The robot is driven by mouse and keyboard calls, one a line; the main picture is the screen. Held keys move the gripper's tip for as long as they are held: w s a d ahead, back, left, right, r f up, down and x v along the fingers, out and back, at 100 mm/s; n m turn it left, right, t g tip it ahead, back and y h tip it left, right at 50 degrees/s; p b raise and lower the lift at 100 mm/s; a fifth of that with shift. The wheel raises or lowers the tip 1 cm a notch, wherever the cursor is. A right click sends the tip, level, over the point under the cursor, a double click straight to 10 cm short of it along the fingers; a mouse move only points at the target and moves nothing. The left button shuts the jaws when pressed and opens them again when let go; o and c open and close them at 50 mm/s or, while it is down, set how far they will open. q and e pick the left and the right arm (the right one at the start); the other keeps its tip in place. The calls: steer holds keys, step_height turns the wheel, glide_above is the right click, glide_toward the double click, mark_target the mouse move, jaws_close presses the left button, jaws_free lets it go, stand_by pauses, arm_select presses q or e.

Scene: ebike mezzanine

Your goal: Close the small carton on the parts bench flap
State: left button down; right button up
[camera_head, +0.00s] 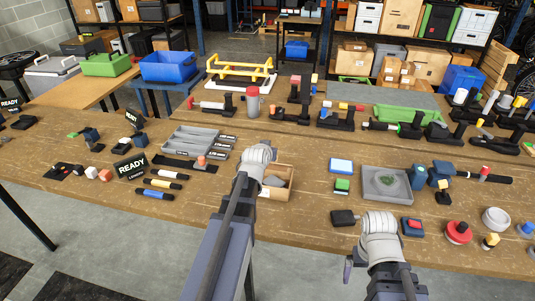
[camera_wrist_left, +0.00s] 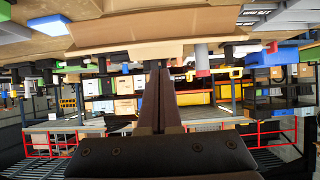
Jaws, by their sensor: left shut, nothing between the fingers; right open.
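The small carton (camera_head: 284,190) stands on the parts bench (camera_head: 316,218), with its top open and a grey item visible inside. My left arm's wrist covers its left side in the head view. In the left wrist view, which looks upside down, the carton's brown cardboard (camera_wrist_left: 150,28) fills the top middle. My left gripper (camera_wrist_left: 157,68) is shut and empty, its tips close to the carton's edge; whether they touch it I cannot tell. My right gripper (camera_head: 349,266) is open at the bench's front edge, right of the carton and apart from it, partly hidden by its wrist.
A grey divided tray (camera_head: 192,142) lies left of the carton. A blue-white box (camera_head: 340,166), a green block (camera_head: 342,186) and a grey tray (camera_head: 388,183) lie to the right. Yellow and blue markers (camera_head: 162,184) lie at the front left. Tools line the bench behind.

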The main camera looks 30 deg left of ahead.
arm_select(q)
steer(key=shift+w+f, duration=0.15)
steer(key=shift+w, duration=0.15)
steer(key=shift+s, duration=0.2)
stand_by(0.3)
steer(key=shift+r+p, duration=0.8)
steer(key=shift+r, duration=0.05)
steer(key=shift+r, duration=0.15)
